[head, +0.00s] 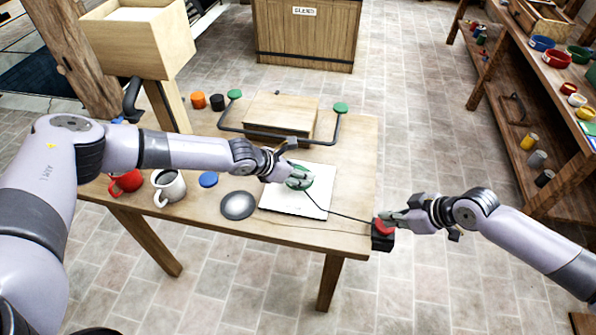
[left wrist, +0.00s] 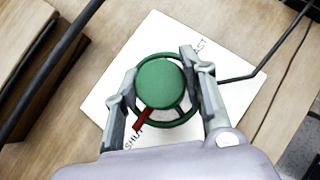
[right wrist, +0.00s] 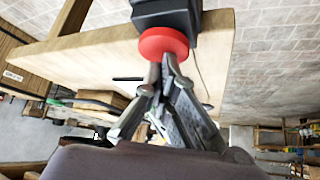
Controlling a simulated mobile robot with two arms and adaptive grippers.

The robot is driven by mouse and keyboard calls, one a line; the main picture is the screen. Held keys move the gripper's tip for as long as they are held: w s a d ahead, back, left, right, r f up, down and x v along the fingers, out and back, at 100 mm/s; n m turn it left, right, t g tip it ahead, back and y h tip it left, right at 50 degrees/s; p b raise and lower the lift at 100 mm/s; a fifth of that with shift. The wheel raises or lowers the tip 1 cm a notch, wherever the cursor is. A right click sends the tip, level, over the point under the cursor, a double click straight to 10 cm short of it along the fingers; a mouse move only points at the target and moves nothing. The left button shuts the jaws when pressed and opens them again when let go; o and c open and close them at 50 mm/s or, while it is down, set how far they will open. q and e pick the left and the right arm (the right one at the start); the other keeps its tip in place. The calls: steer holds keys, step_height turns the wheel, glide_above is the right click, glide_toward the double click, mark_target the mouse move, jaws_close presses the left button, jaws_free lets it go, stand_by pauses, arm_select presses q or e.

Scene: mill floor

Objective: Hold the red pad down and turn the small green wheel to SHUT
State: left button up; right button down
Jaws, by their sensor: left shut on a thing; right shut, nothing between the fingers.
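The small green wheel (head: 300,181) stands on a white plate (head: 322,190) on the table. In the left wrist view the wheel (left wrist: 160,84) has a round green hub and a red pointer (left wrist: 142,121), which points at the printed SHUT (left wrist: 133,139). My left gripper (head: 292,174) is shut on the wheel's rim, with one finger on each side (left wrist: 159,64). The red pad (head: 382,227) tops a black box at the table's front right corner. My right gripper (head: 391,216) is shut and empty, its fingertips at the pad (right wrist: 163,43), seemingly touching it.
A dark cable (head: 345,215) runs from the plate to the box. A dark bar with green knobs (head: 340,108) stands by a wooden block (head: 281,113) behind. A white mug (head: 168,187), a red mug (head: 126,182) and a grey disc (head: 237,205) lie left. A shelf (head: 540,75) stands right.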

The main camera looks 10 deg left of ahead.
arm_select(q)
steer(key=shift+s+f, duration=0.2)
arm_select(e)
steer(key=shift+s+d+f, duration=0.1)
steer(key=shift+d, duration=0.05)
stand_by(0.3)
arm_select(q)
steer(key=o, duration=1.2)
steer(key=shift+w+r, duration=0.15)
steer(key=shift+w, duration=0.05)
arm_select(e)
steer(key=shift+d, duration=0.1)
arm_select(q)
steer(key=v, duration=1.2)
steer(key=shift+r, duration=0.1)
